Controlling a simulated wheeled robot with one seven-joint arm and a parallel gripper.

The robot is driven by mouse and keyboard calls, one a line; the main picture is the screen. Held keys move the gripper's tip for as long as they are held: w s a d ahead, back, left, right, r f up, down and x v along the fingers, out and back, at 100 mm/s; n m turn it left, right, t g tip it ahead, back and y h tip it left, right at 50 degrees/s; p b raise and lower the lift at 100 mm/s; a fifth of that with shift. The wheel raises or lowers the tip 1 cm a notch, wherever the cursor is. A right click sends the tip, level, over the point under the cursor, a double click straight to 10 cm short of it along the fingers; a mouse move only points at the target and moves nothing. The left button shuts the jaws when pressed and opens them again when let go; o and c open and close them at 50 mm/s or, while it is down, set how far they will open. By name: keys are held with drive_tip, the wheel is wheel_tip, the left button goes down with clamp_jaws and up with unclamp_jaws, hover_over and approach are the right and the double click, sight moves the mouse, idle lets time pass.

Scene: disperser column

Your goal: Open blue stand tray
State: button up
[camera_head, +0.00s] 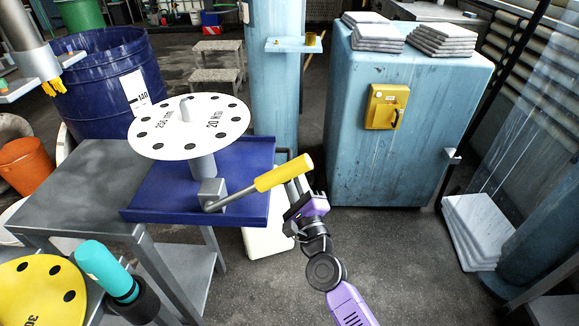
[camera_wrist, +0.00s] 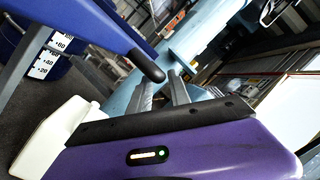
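The blue stand tray (camera_head: 160,205) sits on a grey metal stand (camera_head: 85,190). It bears a white disc with black dots (camera_head: 188,126) on a grey post, and a lever with a yellow grip (camera_head: 284,172) reaching past its right side. A dark handle (camera_head: 284,151) shows at the tray's right edge. My gripper (camera_head: 297,186) is just right of the tray, by the yellow grip, its two fingers apart and empty. In the wrist view the fingers (camera_wrist: 163,88) show a gap, with the blue tray edge (camera_wrist: 85,25) and a dark rounded bar end (camera_wrist: 149,68) close to them.
A light-blue cabinet (camera_head: 385,155) with a yellow box (camera_head: 386,106) stands at right. A light-blue column (camera_head: 275,80) is behind the tray. A blue barrel (camera_head: 105,80) stands at left. A teal-handled tool (camera_head: 106,268) and yellow disc (camera_head: 38,290) are at front left. Floor right of my gripper is clear.

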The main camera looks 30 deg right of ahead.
drive_tip(key=shift+v, duration=2.15)
drive_tip(key=s+a+n+g+y+p, duration=0.1)
drive_tip(key=s+a+n+y+p, duration=0.15)
drive_tip(key=s+n, duration=0.6)
drive_tip(key=s+a+n+g+y+p, duration=0.1)
drive_tip(key=s+a+n+p, duration=0.35)
drive_tip(key=s, duration=0.75)
drive_tip(key=s+a+r+n+g+y+p, duration=0.1)
drive_tip(key=s+a+r+n, duration=0.1)
drive_tip(key=s+r+n, duration=0.3)
drive_tip(key=s+a+r+n+g+y+p, duration=0.1)
drive_tip(key=s+a+r+n+p, duration=0.1)
drive_tip(key=s+r+n, duration=0.3)
drive_tip(key=s+n, duration=0.4)
drive_tip(key=s, duration=0.3)
drive_tip(key=shift+r+n+g, duration=0.25)
drive_tip(key=shift+n+g, duration=0.05)
drive_tip(key=shift+g, duration=0.1)
